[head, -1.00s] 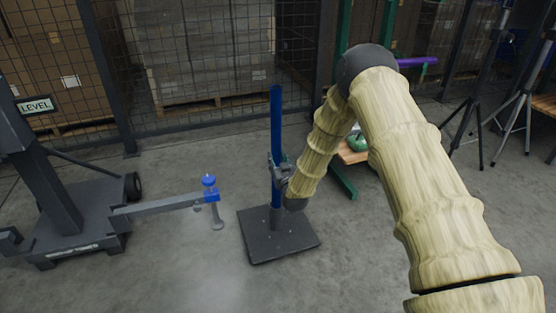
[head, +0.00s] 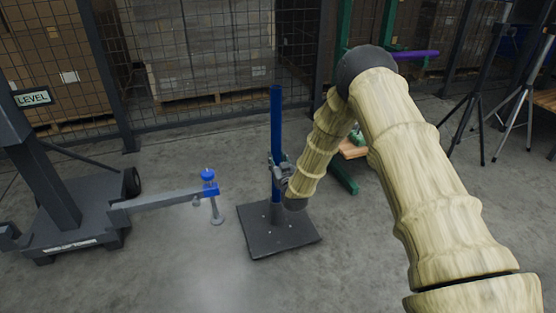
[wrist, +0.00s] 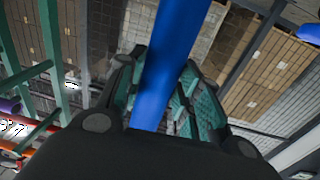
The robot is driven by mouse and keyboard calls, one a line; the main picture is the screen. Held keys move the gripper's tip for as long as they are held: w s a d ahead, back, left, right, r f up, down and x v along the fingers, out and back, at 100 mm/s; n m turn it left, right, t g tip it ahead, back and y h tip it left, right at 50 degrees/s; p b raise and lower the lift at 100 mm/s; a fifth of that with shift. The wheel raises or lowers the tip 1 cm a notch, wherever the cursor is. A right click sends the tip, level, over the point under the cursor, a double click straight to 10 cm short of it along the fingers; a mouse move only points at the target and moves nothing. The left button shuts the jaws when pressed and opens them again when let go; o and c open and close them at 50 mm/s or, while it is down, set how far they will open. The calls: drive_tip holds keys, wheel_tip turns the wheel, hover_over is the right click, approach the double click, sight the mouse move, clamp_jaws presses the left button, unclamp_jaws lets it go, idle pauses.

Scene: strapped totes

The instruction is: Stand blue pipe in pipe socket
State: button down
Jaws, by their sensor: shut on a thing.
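The blue pipe (head: 276,130) stands upright in the head view, in line with the pipe socket (head: 277,213) on its dark square base plate (head: 270,241). The pipe's lower end meets the short dark socket tube, and I cannot tell how deep it sits inside. My gripper (head: 278,172) is shut on the pipe a little above the socket, coming from the right. In the wrist view the blue pipe (wrist: 172,60) runs between the two fingers of my gripper (wrist: 160,100). The socket is not visible in the wrist view.
A mesh fence (head: 200,60) runs behind. A green rack (head: 345,175) and tripods (head: 480,120) stand at right. The front floor is clear.

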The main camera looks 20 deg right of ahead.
drive_tip(key=c, duration=0.9)
unclamp_jaws()
drive_tip(key=shift+s, duration=0.1)
drive_tip(key=s, duration=1.1)
drive_tip(key=shift+s+a, duration=0.2)
drive_tip(key=shift+s, duration=0.2)
